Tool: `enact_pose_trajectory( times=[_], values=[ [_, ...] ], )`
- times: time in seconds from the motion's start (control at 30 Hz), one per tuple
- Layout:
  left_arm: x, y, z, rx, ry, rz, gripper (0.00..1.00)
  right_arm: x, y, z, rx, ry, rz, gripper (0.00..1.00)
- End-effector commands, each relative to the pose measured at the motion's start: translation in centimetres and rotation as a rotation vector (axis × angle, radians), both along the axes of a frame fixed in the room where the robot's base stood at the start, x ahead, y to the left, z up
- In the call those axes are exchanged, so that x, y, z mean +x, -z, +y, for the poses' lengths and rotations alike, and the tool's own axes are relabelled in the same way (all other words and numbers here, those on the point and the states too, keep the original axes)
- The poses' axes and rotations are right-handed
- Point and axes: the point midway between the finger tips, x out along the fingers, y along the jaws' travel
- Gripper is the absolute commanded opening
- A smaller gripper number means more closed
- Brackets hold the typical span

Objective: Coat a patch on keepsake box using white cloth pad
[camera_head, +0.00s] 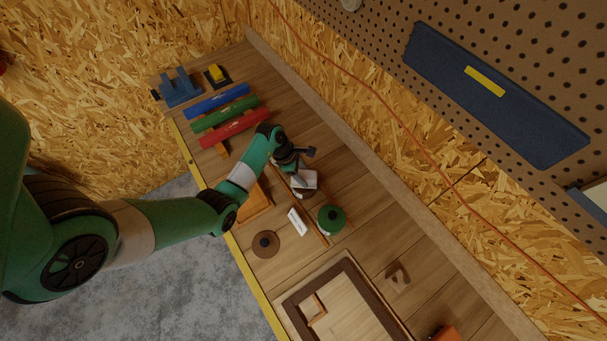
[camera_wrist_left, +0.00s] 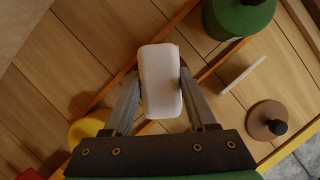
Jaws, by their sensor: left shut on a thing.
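My left gripper (camera_head: 300,176) is shut on the white cloth pad (camera_wrist_left: 160,80), which sits between its two fingers in the left wrist view. In the head view the pad (camera_head: 305,180) is small, at the end of my arm, above the bench. In the left wrist view the gripper (camera_wrist_left: 162,92) holds it over planks and thin orange wooden strips (camera_wrist_left: 215,64). An orange-brown wooden piece (camera_head: 256,206) lies partly behind my left arm; I cannot tell whether it is the keepsake box. My right gripper is not in view.
A green container (camera_head: 331,219), white card (camera_head: 297,222) and brown lid with dark knob (camera_head: 265,243) are near the gripper. A dark-bordered board (camera_head: 370,289) lies nearer the bottom. Blue, green and red rolls (camera_head: 229,127) lie farther up. A pegboard wall stands right.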

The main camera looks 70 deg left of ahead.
Motion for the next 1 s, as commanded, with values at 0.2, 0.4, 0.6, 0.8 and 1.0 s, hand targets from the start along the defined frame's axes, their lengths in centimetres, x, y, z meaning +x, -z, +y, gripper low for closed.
enact_pose_trajectory(
  times=[0.2, 0.4, 0.6, 0.8, 1.0],
  values=[
    [0.01, 0.00, 0.01, 0.000, 0.000, 0.000, 0.13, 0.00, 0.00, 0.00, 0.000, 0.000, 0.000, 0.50],
    [0.01, 0.17, 0.01, 0.000, 0.000, 0.000, 0.13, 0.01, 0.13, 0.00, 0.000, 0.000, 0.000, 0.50],
    [0.01, 0.42, 0.01, 0.000, 0.000, 0.000, 0.13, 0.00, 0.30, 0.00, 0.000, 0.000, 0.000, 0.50],
    [0.01, 0.67, 0.00, 0.000, 0.000, 0.000, 0.13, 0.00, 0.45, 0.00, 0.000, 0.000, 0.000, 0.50],
    [0.01, 0.91, 0.00, 0.000, 0.000, 0.000, 0.13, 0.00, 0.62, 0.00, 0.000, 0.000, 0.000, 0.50]
  ],
)
